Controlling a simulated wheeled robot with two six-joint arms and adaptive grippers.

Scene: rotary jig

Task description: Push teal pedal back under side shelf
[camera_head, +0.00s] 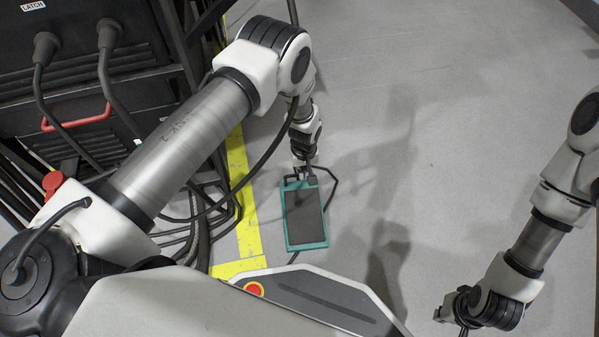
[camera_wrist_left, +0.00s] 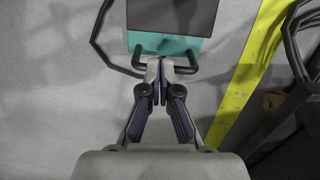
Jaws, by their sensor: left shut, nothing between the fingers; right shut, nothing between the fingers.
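The teal pedal (camera_head: 305,215) with a dark top pad lies on the grey floor, to the right of the yellow floor line. My left gripper (camera_head: 303,170) is shut and empty at the pedal's far end, by its dark bar. In the left wrist view the pedal (camera_wrist_left: 168,42) is at the top, and the closed fingertips (camera_wrist_left: 160,66) overlap its dark bar (camera_wrist_left: 190,68); whether they touch it I cannot tell.
A dark cabinet (camera_head: 85,110) with cables and a red handle stands at the upper left. Yellow tape (camera_head: 240,190) runs along the floor beside loose black cables (camera_head: 195,225). A black cord runs around the pedal. The floor to the right is clear.

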